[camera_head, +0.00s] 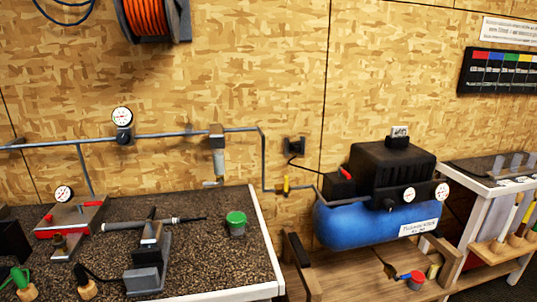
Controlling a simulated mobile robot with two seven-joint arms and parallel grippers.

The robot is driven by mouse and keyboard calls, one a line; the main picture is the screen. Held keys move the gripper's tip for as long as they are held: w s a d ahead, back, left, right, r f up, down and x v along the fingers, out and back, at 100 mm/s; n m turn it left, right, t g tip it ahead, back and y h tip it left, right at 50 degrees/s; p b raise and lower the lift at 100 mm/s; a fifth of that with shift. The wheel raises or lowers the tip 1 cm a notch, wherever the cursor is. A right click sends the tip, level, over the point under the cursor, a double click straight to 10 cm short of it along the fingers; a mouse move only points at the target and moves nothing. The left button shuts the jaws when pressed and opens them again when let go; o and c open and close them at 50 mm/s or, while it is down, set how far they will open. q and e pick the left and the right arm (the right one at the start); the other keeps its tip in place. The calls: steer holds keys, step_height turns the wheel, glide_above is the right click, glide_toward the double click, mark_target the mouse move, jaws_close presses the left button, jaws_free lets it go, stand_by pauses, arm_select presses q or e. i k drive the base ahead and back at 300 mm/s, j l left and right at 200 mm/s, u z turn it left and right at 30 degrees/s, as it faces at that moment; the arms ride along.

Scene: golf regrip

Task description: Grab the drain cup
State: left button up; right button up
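A small grey cup (237,228) with a green top stands upright on the dark speckled bench top, near its right edge. No label shows which is the drain cup. Neither of my grippers is in view.
A vise (150,262) on the bench is at a golf club shaft with a dark grip (155,223). A red-based device (70,217) with a gauge stands left. The blue compressor (360,222) stands right. Bench space around the green-topped cup is clear.

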mark_target(414, 283)
steer(key=z, duration=2.35)
steer(key=i, duration=3.75)
